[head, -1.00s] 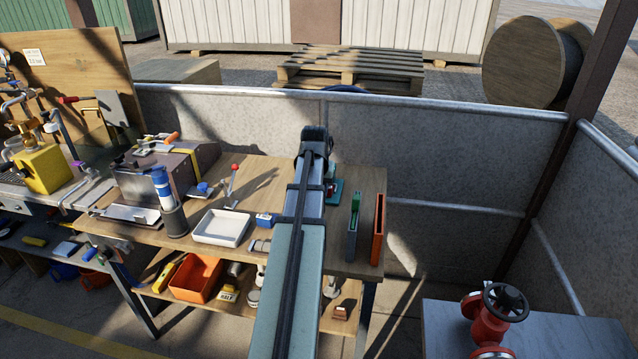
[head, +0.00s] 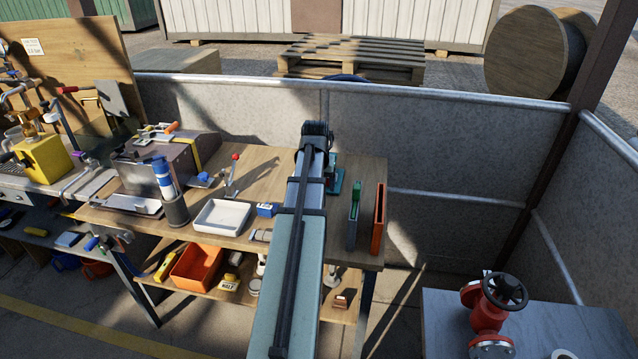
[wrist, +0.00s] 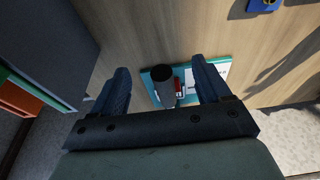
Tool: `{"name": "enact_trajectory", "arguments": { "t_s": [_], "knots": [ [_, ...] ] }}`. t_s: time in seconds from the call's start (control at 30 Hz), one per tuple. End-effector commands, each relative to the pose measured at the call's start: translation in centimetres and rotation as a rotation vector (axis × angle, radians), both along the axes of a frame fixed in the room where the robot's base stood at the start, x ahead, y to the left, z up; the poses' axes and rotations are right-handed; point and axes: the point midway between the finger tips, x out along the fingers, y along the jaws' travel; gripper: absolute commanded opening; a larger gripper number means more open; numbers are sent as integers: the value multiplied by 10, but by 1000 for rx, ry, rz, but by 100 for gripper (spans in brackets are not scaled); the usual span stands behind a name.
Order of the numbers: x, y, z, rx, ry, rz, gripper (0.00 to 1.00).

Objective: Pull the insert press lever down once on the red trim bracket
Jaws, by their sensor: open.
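The insert press stands on the wooden bench, with a teal base (head: 338,182) partly hidden behind my arm in the head view. In the wrist view its teal base (wrist: 151,92) carries a white plate. A dark round-ended grip (wrist: 163,76) on a grey shaft, apparently the press lever, rises towards my camera. A small red piece (wrist: 178,84) beside it may be the red trim bracket; its shape is mostly hidden. My gripper (wrist: 160,74) is open, with one blue finger on each side of the dark grip. I cannot tell whether either finger touches it.
A white tray (head: 221,217), a blue block (head: 267,210) and a red-knobbed lever (head: 233,175) are to the left. A grey wall panel (head: 440,150) rises behind the bench.

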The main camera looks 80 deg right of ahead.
Motion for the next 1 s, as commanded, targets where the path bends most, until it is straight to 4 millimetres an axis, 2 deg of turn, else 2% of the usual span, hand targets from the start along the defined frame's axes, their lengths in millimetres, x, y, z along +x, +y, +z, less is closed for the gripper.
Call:
{"name": "enact_trajectory", "arguments": {
  "t_s": [0.7,1.0],
  "knots": [
    [0,-1,56,-1,0,0,77],
    [0,0,69,0,0,0,77]
  ]
}}
